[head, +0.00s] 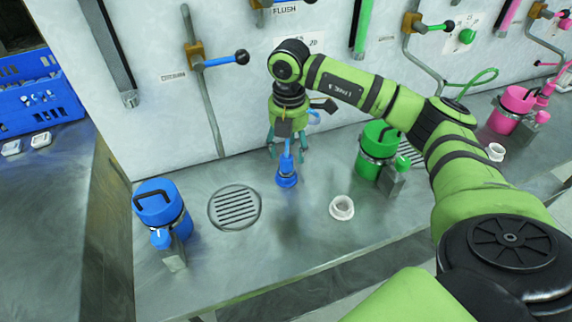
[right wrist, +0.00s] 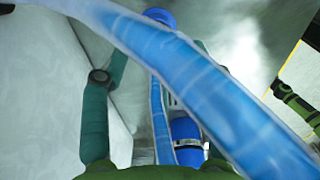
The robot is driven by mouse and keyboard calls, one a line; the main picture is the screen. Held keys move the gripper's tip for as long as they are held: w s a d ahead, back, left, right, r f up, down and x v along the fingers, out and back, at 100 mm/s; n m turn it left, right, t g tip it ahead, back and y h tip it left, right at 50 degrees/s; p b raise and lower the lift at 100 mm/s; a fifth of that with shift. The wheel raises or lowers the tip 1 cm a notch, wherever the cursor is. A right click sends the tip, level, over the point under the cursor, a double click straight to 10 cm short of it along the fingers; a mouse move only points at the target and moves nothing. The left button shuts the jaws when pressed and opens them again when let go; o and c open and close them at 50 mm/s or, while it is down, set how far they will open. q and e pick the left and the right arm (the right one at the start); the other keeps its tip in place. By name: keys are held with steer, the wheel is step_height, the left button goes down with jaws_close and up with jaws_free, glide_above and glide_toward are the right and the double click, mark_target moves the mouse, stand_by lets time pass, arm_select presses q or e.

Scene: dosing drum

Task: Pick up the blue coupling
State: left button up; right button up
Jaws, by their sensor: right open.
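The blue coupling (head: 287,178) hangs or stands upright just over the steel bench, right of the round drain grate; whether it touches the bench is unclear. My right gripper (head: 287,154) points down from above, with its teal fingers apart on either side of the coupling's upper part. It is open. In the right wrist view, a blue part with a silver band (right wrist: 186,138) shows between the fingers, and a translucent blue hose (right wrist: 190,75) crosses in front, hiding much of the gap. Finger contact cannot be seen. My left gripper is not in view.
A blue drum (head: 158,200) stands left of the grate (head: 235,207). A white ring-shaped piece (head: 342,207) lies right of the coupling, near a green drum (head: 381,139). A pink drum (head: 512,108) is farther right. A blue-handled valve (head: 225,60) is on the wall behind.

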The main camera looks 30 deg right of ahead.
mark_target(286, 156)
steer(key=f, duration=0.1)
steer(key=f+p, duration=0.1)
steer(key=f, duration=0.2)
steer(key=shift+w+a+f, duration=0.15)
steer(key=shift+w+f, duration=0.05)
steer(key=shift+w, duration=0.1)
jaws_close()
